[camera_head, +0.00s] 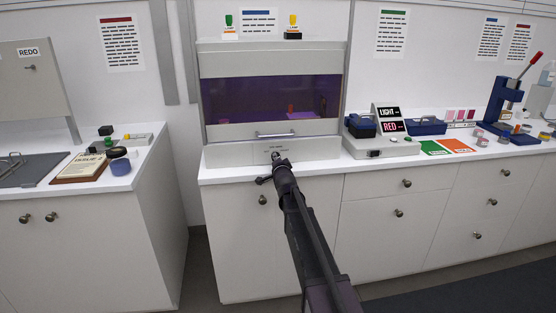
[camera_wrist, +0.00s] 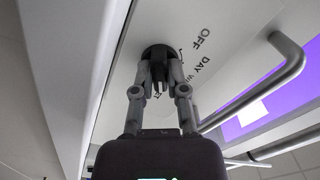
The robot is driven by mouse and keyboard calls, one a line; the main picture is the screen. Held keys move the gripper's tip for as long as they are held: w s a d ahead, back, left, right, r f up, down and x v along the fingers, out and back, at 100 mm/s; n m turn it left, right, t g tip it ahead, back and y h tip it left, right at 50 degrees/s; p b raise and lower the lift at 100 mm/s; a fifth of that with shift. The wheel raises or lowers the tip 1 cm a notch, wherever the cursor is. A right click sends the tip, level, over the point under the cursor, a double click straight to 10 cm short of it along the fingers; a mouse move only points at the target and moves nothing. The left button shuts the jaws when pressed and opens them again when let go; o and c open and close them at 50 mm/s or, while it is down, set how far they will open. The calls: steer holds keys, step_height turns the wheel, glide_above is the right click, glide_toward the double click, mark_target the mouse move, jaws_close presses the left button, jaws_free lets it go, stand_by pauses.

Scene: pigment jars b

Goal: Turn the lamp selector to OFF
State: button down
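The lamp selector is a round black knob (camera_wrist: 157,50) on the pale front panel of the cabinet, and my gripper covers part of it. The printed words OFF and DAY show to its right in the wrist view; a further label is partly hidden by a finger. My gripper (camera_wrist: 160,72) has one finger on each side of the knob's dark grip and appears closed on it. In the head view, my gripper (camera_head: 277,160) reaches the panel below the purple-lit window. The knob's pointer direction is hidden there.
A bar handle (camera_head: 276,134) of the cabinet window lies just above the panel; it also shows close to the right of my gripper in the wrist view (camera_wrist: 265,85). A grey box with a RED display (camera_head: 393,127) stands to the right.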

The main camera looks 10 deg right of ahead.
steer(key=shift+d, duration=0.25)
steer(key=shift+a, duration=0.2)
steer(key=shift+n, duration=0.3)
steer(key=n, duration=0.5)
steer(key=shift+n, duration=0.3)
steer(key=n, duration=0.5)
steer(key=shift+a+n, duration=0.1)
steer(key=shift+n, duration=0.2)
steer(key=n, duration=1.2)
steer(key=shift+s, duration=0.1)
